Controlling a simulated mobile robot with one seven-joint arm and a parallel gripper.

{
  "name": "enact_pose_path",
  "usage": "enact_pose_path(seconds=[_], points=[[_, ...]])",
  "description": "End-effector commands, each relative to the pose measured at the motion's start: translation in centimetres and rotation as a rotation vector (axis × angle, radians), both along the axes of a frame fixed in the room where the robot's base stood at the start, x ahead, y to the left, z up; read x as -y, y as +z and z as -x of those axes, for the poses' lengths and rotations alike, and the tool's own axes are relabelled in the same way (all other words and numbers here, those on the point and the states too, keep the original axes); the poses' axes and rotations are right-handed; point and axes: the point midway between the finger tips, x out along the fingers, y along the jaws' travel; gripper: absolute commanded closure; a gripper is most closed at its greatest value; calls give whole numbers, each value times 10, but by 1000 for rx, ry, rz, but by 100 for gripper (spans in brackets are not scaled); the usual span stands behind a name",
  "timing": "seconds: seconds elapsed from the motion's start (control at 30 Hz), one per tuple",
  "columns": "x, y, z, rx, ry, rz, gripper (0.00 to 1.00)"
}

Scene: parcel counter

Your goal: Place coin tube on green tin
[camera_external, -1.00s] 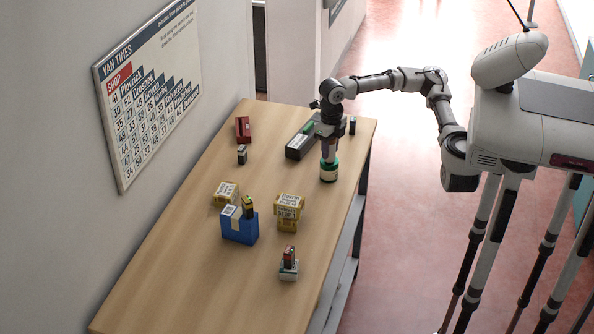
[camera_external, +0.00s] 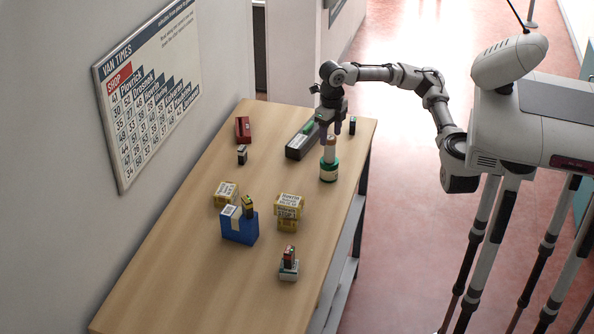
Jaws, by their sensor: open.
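The coin tube (camera_external: 330,150), pale with a brownish top, stands upright on top of the tin. My gripper (camera_external: 331,130) is open just above the tube, pointing down. Its fingers are small here, and I cannot tell whether they still overlap the tube's top.
A long dark case (camera_external: 302,141) with a green item on it lies just left of my gripper. A small black item (camera_external: 352,126) stands to the right. Yellow boxes (camera_external: 289,206), a blue box (camera_external: 240,226) and a small stack (camera_external: 289,265) stand nearer. The counter's front left (camera_external: 180,270) is clear.

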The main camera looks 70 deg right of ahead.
Motion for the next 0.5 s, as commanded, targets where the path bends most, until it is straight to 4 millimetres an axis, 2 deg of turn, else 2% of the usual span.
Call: enact_pose_path(seconds=[0.1, 0.23, 0.5], points=[[-1, 25, -1, 1, 1, -2, 43], [0, 46, -1, 1, -1, -2, 43], [0, 62, 0, -2, 0, -1, 43]])
